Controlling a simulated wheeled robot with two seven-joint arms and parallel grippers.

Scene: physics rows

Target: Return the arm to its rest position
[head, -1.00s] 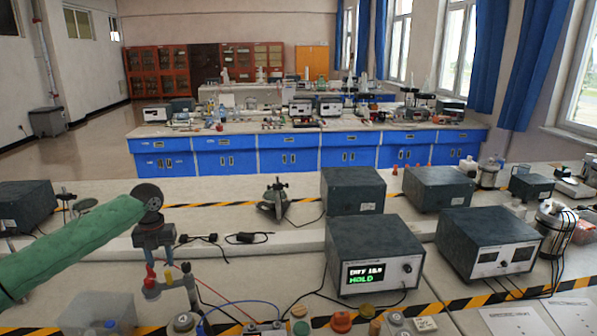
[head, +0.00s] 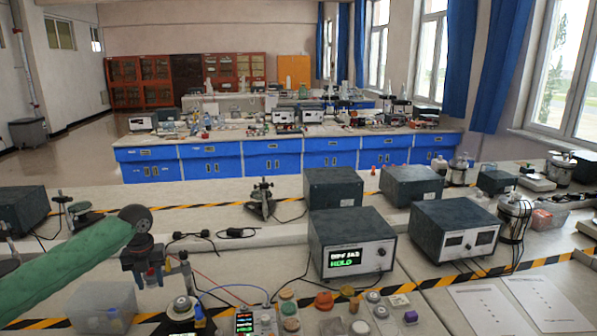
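My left arm (head: 70,262) is green and comes in from the left edge. It ends in a dark wrist and my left gripper (head: 147,272), which hangs above the near bench (head: 420,285). The gripper is small and dark, with red and blue parts behind or beside its tips, so its opening cannot be made out. Nothing is clearly held in it. My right arm and gripper are not in view.
Below the gripper are a clear plastic bin (head: 102,308), a small stand (head: 182,309) and a multimeter-like device (head: 243,322). A power supply (head: 352,243) reading HOLD stands to the right. Cables (head: 237,233) lie on the bench.

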